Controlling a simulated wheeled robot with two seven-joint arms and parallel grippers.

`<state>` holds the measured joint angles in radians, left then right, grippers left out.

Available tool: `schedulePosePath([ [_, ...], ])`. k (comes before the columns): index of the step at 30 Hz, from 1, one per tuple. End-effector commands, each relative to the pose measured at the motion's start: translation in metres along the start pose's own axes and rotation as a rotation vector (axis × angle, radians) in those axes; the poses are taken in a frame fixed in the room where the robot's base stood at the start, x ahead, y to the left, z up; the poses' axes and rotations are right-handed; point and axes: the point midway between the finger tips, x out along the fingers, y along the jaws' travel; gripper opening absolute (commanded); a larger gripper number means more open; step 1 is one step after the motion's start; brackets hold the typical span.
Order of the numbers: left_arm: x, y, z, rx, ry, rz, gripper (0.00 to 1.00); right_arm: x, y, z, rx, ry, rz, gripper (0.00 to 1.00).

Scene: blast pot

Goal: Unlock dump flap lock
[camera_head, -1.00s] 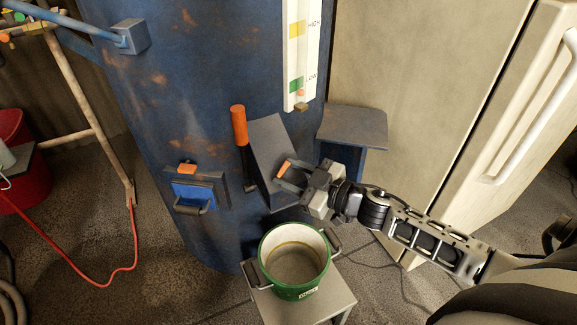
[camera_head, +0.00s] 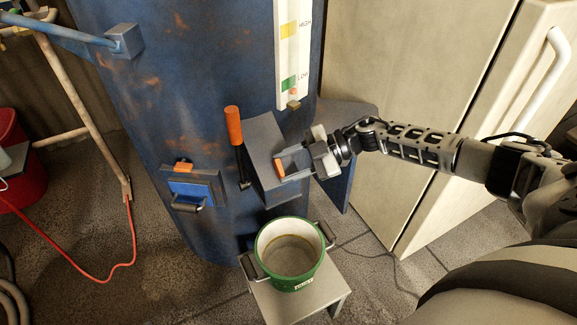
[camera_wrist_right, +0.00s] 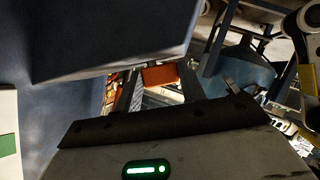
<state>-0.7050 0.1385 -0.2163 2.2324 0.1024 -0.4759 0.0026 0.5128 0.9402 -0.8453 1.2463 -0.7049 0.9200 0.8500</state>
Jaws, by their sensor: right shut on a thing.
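The blue pot (camera_head: 190,110) carries a grey chute box (camera_head: 266,140) low on its front. An orange tab (camera_head: 279,166), apparently the flap lock, is at the chute's right side, seen nearly upright. My right gripper (camera_head: 284,164) is shut on this tab, with its fingers reaching in from the right. In the right wrist view the orange tab (camera_wrist_right: 160,75) shows between the fingers, below the dark chute edge. The tab's mount and the flap itself are largely hidden. My left gripper is out of view.
An orange-handled lever (camera_head: 234,126) stands left of the chute. A small blue hatch (camera_head: 190,188) with an orange latch (camera_head: 183,167) is further left. A green bucket (camera_head: 291,277) sits on a grey stool (camera_head: 335,292) below. A beige cabinet (camera_head: 400,90) stands at right.

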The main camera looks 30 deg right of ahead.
Motion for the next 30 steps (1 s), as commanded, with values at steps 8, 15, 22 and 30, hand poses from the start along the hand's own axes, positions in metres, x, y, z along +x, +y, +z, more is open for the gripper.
schedulePosePath([
  [8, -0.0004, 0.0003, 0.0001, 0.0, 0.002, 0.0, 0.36, -0.0004, 0.0028, 0.001, -0.046, -0.003, -0.076, 0.17],
  [15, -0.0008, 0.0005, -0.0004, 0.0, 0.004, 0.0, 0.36, -0.0002, 0.0025, 0.0006, -0.056, -0.001, -0.095, 0.17],
  [22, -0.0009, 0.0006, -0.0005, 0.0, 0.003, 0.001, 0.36, 0.0, 0.0023, 0.0005, -0.056, -0.001, -0.095, 0.17],
  [30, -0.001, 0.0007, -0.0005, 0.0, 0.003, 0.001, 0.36, 0.0001, 0.0022, 0.0003, -0.055, 0.0, -0.094, 0.62],
])
